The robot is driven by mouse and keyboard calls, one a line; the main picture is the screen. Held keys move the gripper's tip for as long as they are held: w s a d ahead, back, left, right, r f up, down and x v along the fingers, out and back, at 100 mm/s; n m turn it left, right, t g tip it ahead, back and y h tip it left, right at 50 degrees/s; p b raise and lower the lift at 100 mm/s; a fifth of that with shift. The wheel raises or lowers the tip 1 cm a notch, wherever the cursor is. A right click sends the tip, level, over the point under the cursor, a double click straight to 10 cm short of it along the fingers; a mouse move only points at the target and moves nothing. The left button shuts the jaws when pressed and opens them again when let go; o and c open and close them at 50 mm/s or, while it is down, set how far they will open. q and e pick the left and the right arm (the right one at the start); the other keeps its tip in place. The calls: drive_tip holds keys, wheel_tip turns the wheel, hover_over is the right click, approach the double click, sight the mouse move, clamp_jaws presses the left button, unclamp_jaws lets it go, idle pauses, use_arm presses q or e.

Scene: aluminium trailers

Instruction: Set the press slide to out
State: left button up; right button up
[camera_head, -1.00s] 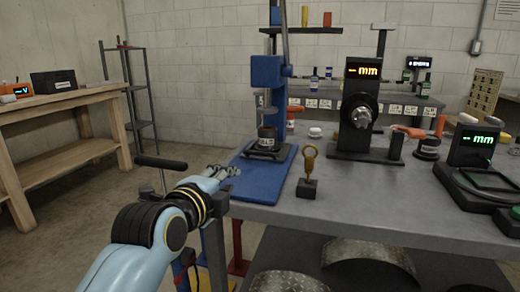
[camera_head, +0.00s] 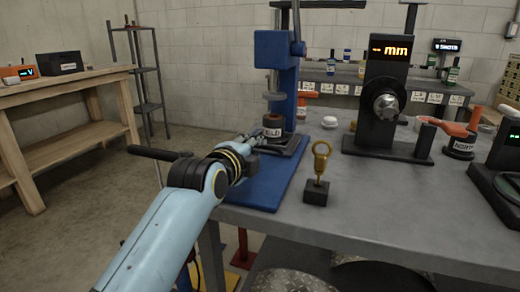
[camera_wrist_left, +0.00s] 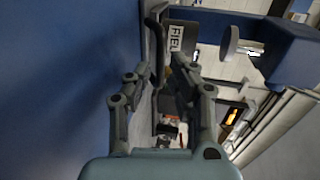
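The blue press (camera_head: 273,50) stands on a blue base plate (camera_head: 262,192) at the table's left edge. Low in the press is a dark slide (camera_head: 283,146), bearing a dark cylinder (camera_head: 272,126) with a white label. My left gripper (camera_head: 256,140) is at the slide's front left, partly hidden by its own wrist. In the left wrist view the fingers of the left gripper (camera_wrist_left: 160,76) are apart, with a dark upright bar (camera_wrist_left: 155,42) and the label just beyond them. I cannot tell whether they touch it. My right gripper is not in view.
A brass ring on a dark block (camera_head: 317,185) stands right of the base plate. A black gauge with an orange "mm" display (camera_head: 385,85) stands behind it. The grey table (camera_head: 380,215) is clear at its front. A wooden bench (camera_head: 70,110) is at far left.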

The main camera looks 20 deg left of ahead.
use_arm(q)
drive_tip(key=x, duration=0.4)
drive_tip(key=shift+w+f+b, duration=0.1)
drive_tip(key=shift+w+b, duration=0.1)
drive_tip(key=shift+b, duration=0.15)
clamp_jaws()
